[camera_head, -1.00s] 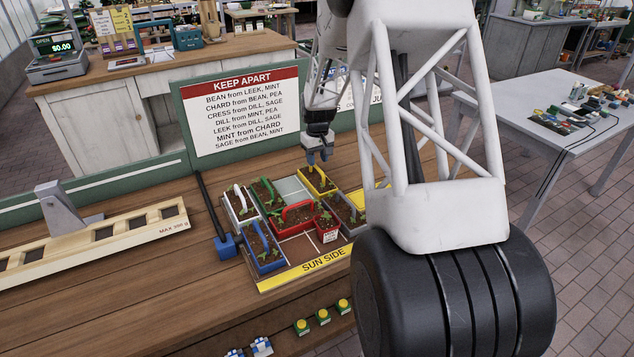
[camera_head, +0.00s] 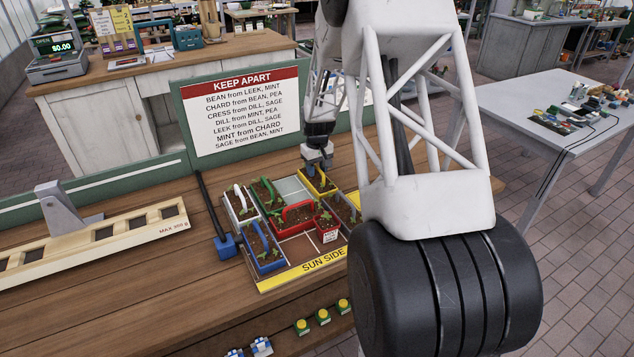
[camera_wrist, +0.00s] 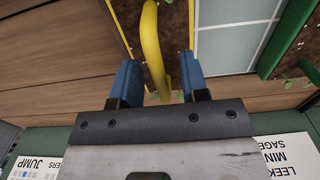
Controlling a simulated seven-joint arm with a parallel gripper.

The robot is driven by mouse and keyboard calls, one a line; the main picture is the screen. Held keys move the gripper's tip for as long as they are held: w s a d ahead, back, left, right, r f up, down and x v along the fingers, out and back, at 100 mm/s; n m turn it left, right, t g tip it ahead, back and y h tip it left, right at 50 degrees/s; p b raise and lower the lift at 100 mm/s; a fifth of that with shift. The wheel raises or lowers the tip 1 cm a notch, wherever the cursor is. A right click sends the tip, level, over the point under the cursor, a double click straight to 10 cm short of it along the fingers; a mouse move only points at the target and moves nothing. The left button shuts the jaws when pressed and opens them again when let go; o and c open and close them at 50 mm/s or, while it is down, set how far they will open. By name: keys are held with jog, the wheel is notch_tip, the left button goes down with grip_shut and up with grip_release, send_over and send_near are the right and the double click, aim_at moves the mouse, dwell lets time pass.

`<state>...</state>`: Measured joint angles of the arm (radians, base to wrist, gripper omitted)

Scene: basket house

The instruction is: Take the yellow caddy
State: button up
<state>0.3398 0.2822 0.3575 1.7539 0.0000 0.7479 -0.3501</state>
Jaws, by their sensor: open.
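The yellow caddy (camera_head: 327,190) is a small soil-filled box with a yellow handle. It stands at the back right of the tray in the head view. My gripper (camera_head: 312,172) is right at its handle. In the wrist view the curved yellow handle (camera_wrist: 152,45) runs between the two blue fingers of my gripper (camera_wrist: 158,80). The fingers are apart, with a gap visible on both sides of the handle. The caddy's far parts are partly hidden by my gripper and arm.
A KEEP APART sign (camera_head: 240,115) rises behind.

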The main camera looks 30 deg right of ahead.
grip_shut()
jog(key=shift+r, duration=0.15)
jog(key=shift+r, duration=4.9)
